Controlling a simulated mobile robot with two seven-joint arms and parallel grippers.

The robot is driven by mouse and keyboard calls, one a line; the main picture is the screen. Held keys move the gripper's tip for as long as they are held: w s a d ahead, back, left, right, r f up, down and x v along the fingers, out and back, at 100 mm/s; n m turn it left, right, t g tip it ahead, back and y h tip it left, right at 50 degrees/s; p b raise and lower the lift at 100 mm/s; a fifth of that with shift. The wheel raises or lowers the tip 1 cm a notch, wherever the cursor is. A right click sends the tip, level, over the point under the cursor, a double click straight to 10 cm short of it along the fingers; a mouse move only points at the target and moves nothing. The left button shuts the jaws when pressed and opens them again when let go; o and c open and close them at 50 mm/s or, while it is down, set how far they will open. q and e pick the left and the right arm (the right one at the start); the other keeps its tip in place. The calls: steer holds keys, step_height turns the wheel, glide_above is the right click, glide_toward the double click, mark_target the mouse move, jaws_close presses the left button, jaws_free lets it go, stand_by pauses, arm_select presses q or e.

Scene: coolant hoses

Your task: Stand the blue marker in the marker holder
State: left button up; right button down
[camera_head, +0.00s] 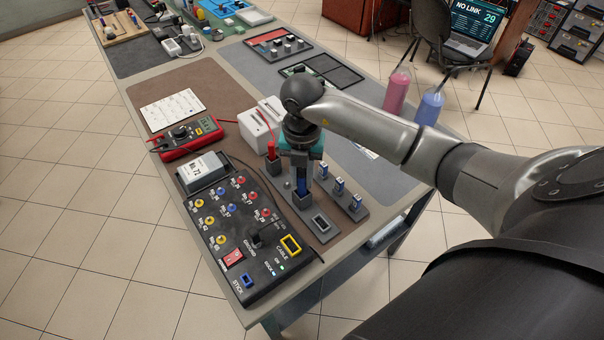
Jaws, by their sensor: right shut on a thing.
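My right gripper (302,178) points down over the near end of the bench, its arm coming in from the right. It is shut on a slim blue thing that looks like the blue marker (302,186), held upright. The marker's lower end is at a small dark block (303,201), perhaps the marker holder; I cannot tell whether it is inside or just in front of it. A red upright thing (271,151) stands in a similar dark block (273,167) to the left. My left gripper is not in view.
A black panel (215,237) with coloured sockets lies to the left. A dark strip (346,193) with several blue-and-white plugs is close on the right. A red multimeter (185,136), white boxes (256,129) and pink (396,92) and blue (429,106) bottles stand farther off.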

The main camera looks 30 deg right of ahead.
steer(key=shift+f, duration=0.1)
stand_by(0.3)
steer(key=shift+c, duration=1.6)
jaws_free()
steer(key=shift+r+p, duration=3.6)
steer(key=shift+r, duration=0.45)
